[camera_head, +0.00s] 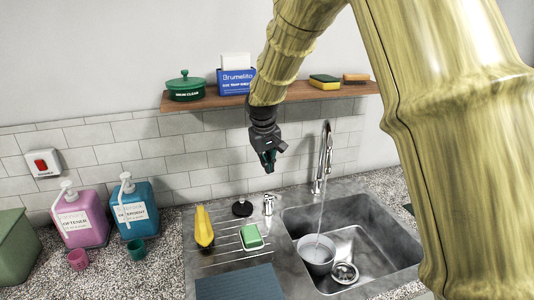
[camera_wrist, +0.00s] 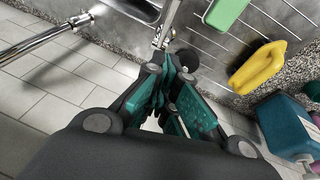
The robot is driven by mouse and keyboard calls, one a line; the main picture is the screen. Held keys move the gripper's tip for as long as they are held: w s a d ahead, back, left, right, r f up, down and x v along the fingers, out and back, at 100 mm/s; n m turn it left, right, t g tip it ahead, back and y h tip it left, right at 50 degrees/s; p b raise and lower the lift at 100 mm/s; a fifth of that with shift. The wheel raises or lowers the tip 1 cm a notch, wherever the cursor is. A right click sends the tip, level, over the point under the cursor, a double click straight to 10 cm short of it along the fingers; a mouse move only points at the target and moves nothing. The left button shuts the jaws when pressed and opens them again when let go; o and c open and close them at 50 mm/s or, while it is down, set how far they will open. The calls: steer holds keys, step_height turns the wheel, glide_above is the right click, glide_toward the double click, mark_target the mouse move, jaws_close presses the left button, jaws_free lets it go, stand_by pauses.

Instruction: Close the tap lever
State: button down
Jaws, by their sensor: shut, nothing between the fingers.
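The chrome tap (camera_head: 325,155) stands behind the sink, and a stream of water runs from its spout into a grey cup in the basin. A small chrome fitting with a lever (camera_head: 269,203) stands on the counter left of the tap; it looks like the tap lever. In the wrist view the lever fitting (camera_wrist: 163,36) is just beyond my fingertips, and the chrome tap pipe (camera_wrist: 45,38) is at the left. My gripper (camera_head: 268,162) is shut and empty, above the lever fitting and apart from it in the head view. My fingers (camera_wrist: 165,75) partly hide the fitting's base.
A black round knob (camera_head: 242,208) stands left of the lever. A green sponge (camera_head: 251,237) and a yellow item (camera_head: 203,228) lie on the drainer. Dispenser bottles (camera_head: 133,210) stand further left. A wooden shelf (camera_head: 300,91) crosses the wall behind my arm. The grey cup (camera_head: 318,254) sits in the basin.

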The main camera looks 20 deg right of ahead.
step_height(320, 180, down, 7)
steer(key=s+d+p, duration=0.1)
steer(key=p, duration=0.1)
steer(key=shift+d+f+p, duration=0.15)
steer(key=shift+f+p, duration=0.05)
steer(key=shift+p, duration=0.2)
